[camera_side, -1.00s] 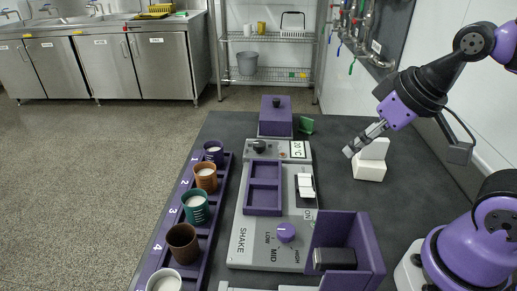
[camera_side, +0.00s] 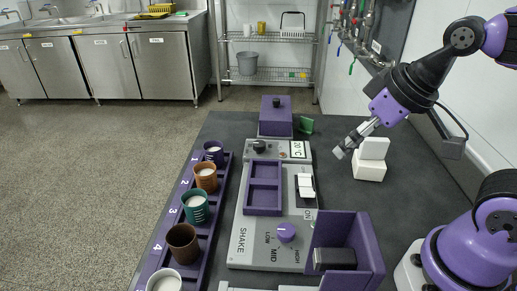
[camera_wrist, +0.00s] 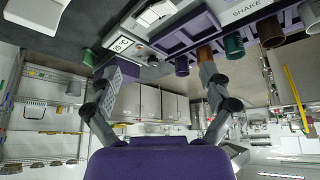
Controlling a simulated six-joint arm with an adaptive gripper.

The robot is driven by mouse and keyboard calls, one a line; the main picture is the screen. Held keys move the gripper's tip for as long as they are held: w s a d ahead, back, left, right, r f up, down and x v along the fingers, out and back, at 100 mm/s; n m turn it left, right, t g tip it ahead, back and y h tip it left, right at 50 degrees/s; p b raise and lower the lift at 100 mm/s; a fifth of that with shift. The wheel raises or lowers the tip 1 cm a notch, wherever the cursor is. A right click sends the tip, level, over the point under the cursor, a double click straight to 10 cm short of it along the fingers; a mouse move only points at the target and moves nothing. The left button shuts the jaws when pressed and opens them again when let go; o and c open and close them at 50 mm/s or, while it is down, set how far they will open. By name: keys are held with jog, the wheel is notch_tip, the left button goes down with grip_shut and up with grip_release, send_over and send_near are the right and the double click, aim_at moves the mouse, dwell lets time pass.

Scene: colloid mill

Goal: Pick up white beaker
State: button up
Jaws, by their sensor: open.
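The white beaker (camera_side: 165,281) stands at the near end of the purple numbered rack, cut by the bottom edge of the side view. My gripper (camera_side: 346,149) is in the air at the right of the bench, beside a white block, far to the right of the beaker. In the wrist view my gripper (camera_wrist: 157,84) has its two fingers spread wide with nothing between them.
A purple rack (camera_side: 190,262) holds several other cups: blue (camera_side: 213,152), orange (camera_side: 206,178), green (camera_side: 195,208) and brown (camera_side: 183,243). The grey shaker panel (camera_side: 262,241) and a purple open box (camera_side: 370,254) lie between. A white block (camera_side: 369,171) is close to my gripper.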

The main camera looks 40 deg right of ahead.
jog(key=w+a+n+y, duration=0.2)
jog(key=w+a+n, duration=0.2)
jog(key=a, duration=0.2)
jog(key=n+g+y, duration=0.2)
jog(key=n+g, duration=0.2)
jog(key=n, duration=0.6)
send_over(166, 287)
jog(key=s+d, duration=0.2)
jog(key=s, duration=0.1)
notch_tip(166, 287, down, 10)
jog(key=shift+w+d+f, duration=0.1)
jog(key=shift+d+f, duration=0.05)
jog(key=x, duration=0.5)
jog(key=shift+a+f, duration=0.25)
jog(key=c, duration=1.3)
